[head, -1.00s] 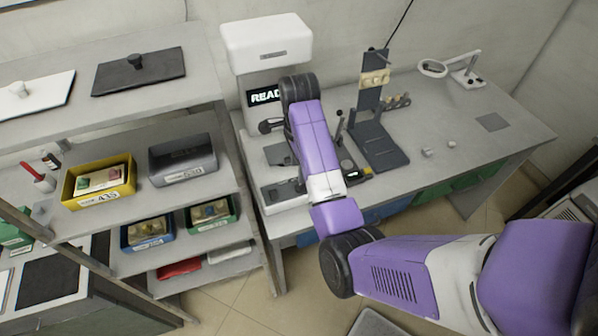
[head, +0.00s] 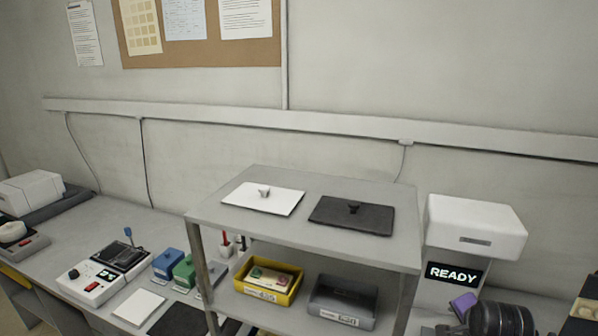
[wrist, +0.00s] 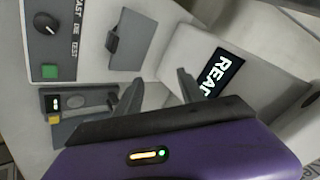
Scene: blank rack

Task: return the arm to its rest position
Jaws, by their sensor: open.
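My gripper (wrist: 158,95) shows in the wrist view with its two dark fingers spread apart and nothing between them. It faces the white machine (wrist: 185,50), whose READY display (wrist: 221,72) is lit, close beyond the fingertips. In the head view the machine (head: 476,225) stands at the right, and part of my dark and purple arm shows in front of it at the lower right. The gripper's fingers cannot be made out in the head view.
A grey rack (head: 235,217) beside the machine carries a white lid (head: 275,203) and a black lid (head: 345,219) on top. A yellow bin (head: 291,290) and a grey bin (head: 343,305) sit on its shelf. A bench with devices (head: 75,235) is at the left.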

